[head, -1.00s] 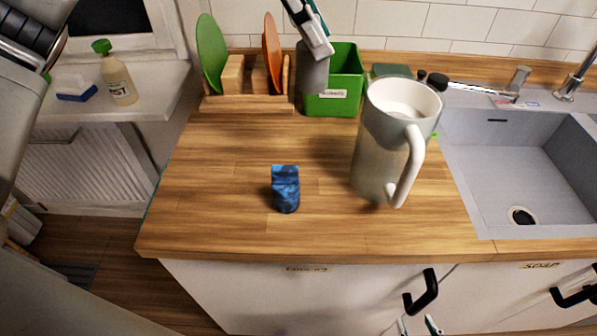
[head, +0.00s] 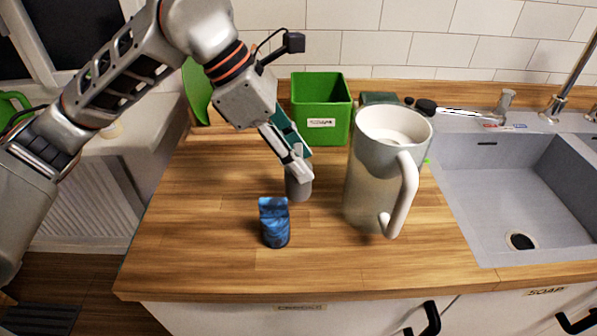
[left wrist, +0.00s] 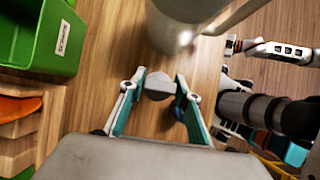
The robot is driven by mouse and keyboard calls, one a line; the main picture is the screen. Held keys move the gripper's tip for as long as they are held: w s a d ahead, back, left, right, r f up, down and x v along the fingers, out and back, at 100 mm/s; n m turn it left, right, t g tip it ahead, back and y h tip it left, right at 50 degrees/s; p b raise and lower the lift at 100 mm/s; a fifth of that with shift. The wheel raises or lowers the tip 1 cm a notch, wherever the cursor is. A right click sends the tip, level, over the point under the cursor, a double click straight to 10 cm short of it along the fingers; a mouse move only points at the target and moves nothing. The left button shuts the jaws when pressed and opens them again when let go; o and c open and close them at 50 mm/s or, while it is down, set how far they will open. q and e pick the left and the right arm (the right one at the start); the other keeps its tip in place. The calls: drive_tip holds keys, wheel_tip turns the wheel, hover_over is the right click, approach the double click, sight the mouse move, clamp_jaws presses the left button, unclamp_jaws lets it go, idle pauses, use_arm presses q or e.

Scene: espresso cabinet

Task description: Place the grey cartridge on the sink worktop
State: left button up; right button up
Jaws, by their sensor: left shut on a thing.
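The grey cartridge (head: 298,188) is between the fingertips of my left gripper (head: 298,168). The gripper points down and is shut on the cartridge's upper part. The cartridge is upright, low over the wooden worktop (head: 210,245), behind the blue cartridge and left of the jug. I cannot tell whether its base touches the wood. In the left wrist view the grey cartridge (left wrist: 160,86) shows between both fingers. The grey sink (head: 480,190) is at the right, set beside the wood. My right gripper is outside the head view; the left wrist view does not show its jaws clearly.
A blue patterned cartridge (head: 274,224) stands just in front. A large pale jug (head: 370,175) stands close at the right, its handle toward the front. A green bin (head: 322,105) is behind. The worktop's front left is clear.

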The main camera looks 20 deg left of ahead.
use_arm(q)
drive_tip(key=shift+f, duration=1.8)
drive_tip(key=shift+f+b, duration=0.15)
drive_tip(key=shift+b, duration=0.15)
drive_tip(key=o, duration=1.2)
drive_tip(key=shift+c, duration=0.2)
drive_tip(key=shift+r, duration=0.2)
drive_tip(key=p+v, duration=0.1)
drive_tip(key=v, duration=1.1)
